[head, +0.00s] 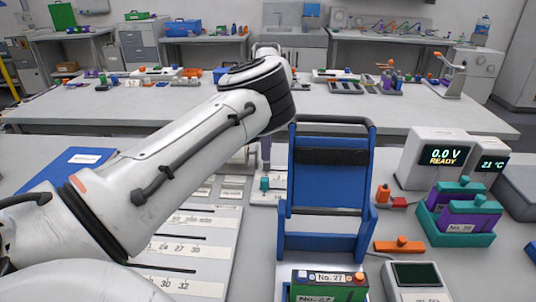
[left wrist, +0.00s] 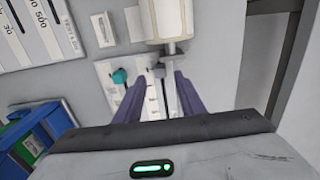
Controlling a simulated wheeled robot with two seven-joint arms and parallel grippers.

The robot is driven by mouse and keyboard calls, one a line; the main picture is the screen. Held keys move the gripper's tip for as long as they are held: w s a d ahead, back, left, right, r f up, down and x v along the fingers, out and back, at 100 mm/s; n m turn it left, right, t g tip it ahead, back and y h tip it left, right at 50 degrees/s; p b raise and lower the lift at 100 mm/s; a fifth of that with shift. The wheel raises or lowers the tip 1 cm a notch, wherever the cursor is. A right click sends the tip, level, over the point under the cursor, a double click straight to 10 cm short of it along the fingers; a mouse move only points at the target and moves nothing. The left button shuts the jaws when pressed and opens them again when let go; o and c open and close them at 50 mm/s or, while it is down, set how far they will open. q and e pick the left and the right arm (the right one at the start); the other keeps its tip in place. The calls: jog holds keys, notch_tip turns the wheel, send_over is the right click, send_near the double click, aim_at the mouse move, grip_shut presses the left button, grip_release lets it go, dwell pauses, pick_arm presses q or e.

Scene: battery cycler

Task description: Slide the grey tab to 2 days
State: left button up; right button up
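The pale slotted panel (left wrist: 112,82) lies below my left gripper in the left wrist view, with a teal knob (left wrist: 119,76) on its left part. The panel (head: 258,199) and its teal knob (head: 264,184) also show in the head view. My left gripper (left wrist: 160,80) has its two purple-grey fingers apart over the panel. A narrow grey piece shows between them; I cannot tell whether it is the grey tab or whether a finger touches it. In the head view my arm hides most of that gripper, and one purple finger shows. The 2 days label is not readable.
A cream cylinder (left wrist: 165,20) stands just beyond the fingers. A blue frame (head: 325,170) stands right of the panel, with a green No. 27 battery (head: 328,292) in front. A numbered slotted board (head: 190,250) lies left. A 0.0 V READY display (head: 441,157) stands right.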

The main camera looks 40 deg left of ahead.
aim_at(267, 165)
pick_arm(q)
jog(key=shift+f, duration=2)
grip_shut()
